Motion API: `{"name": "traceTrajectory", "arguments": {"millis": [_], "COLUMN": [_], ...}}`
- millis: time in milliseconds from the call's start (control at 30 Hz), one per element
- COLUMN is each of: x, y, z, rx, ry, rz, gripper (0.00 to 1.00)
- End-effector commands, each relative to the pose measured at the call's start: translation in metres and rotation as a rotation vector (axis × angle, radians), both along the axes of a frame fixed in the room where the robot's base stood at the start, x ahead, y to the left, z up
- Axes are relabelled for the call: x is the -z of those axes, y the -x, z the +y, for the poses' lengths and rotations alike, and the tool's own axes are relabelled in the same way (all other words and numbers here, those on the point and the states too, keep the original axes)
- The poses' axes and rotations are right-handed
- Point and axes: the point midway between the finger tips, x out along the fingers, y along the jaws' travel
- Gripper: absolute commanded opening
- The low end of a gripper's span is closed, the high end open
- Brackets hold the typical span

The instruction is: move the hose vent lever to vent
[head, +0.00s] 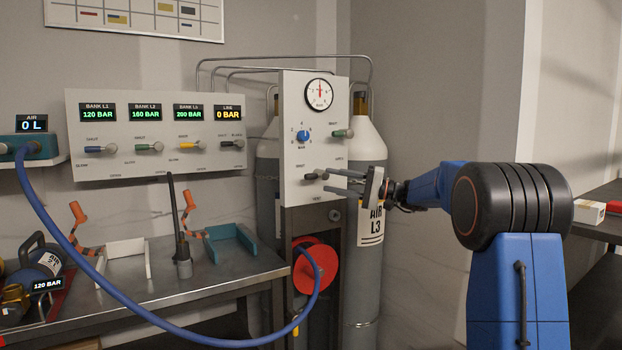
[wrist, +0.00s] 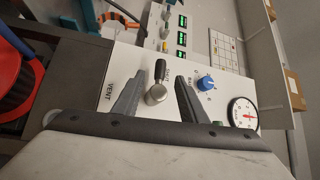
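The hose vent lever (head: 311,176) sits low on the white upright panel (head: 298,118), with a dark handle pointing left in the head view. A VENT label is printed below it. In the wrist view the vent lever (wrist: 156,94) has a silver hub and black handle pointing up the picture, with the VENT label off to the left. My gripper (head: 327,181) is at the panel's lower part, reaching in from the right. In the wrist view my gripper (wrist: 159,78) is open, one finger on each side of the lever. Contact with the lever cannot be told.
Above the lever are a blue knob (head: 303,137), a green-handled valve (head: 343,133) and a round gauge (head: 319,94). A red hose reel (head: 316,276) is below. A blue hose (head: 140,327) sags across the bench front. Grey cylinders stand behind the panel.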

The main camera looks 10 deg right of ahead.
Motion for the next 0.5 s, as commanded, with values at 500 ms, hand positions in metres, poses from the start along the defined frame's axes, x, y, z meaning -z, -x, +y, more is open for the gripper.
{"name": "traceTrajectory", "arguments": {"millis": [500], "x": [-0.011], "y": [-0.032], "z": [0.066], "rx": [-0.002], "ry": [0.000], "rz": [0.000], "gripper": [0.39]}}
